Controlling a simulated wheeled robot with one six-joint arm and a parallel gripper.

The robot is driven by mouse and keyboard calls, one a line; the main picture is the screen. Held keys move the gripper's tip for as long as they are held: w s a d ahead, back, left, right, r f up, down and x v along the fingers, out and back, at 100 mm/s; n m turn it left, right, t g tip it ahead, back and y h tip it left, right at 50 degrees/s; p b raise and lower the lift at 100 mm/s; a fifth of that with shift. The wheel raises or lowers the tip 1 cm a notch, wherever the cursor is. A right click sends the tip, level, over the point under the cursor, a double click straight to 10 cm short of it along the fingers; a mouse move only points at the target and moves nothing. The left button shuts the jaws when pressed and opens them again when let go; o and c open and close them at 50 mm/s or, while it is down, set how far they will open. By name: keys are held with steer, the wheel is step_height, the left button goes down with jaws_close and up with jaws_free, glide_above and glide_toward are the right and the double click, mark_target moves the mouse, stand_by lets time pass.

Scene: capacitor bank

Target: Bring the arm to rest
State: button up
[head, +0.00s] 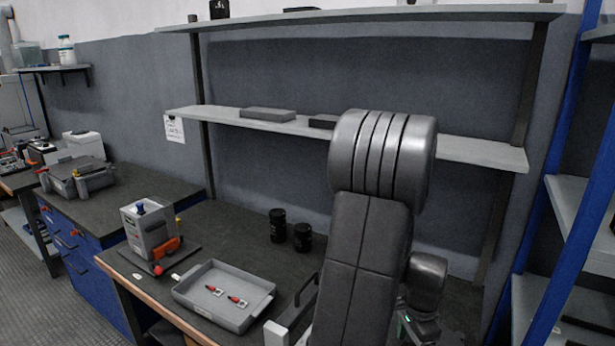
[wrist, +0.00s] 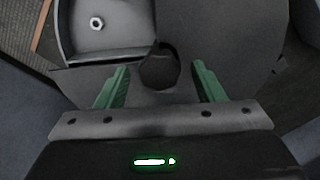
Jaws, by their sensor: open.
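My gripper (wrist: 161,84) shows in the wrist view with its two green fingers spread wide apart. A dark rounded thing (wrist: 159,70) shows between the fingers, with a gap on each side; I cannot tell what it is. In the head view my arm rises in the foreground, in front of the bench and shelf. A small green light shows low beside it, and the fingers are hidden there.
A grey tray (head: 191,299) holds small red-and-white parts. Two black cylinders (head: 278,226) (head: 302,238) stand behind it. A grey box device (head: 147,234) with an orange handle stands left. The wall shelf (head: 480,150) is close behind my arm. A nut (wrist: 97,23) shows in the wrist view.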

steer(key=shift+f, duration=0.25)
steer(key=shift+r, duration=0.15)
step_height(320, 180, up, 13)
step_height(320, 180, down, 14)
steer(key=shift+r, duration=0.1)
steer(key=shift+r+n, duration=0.25)
steer(key=shift+n, duration=0.25)
steer(key=n+p, duration=0.1)
steer(key=n, duration=0.2)
steer(key=shift+r+n, duration=0.1)
steer(key=shift+n, duration=0.3)
steer(key=n+p, duration=0.1)
steer(key=n, duration=0.5)
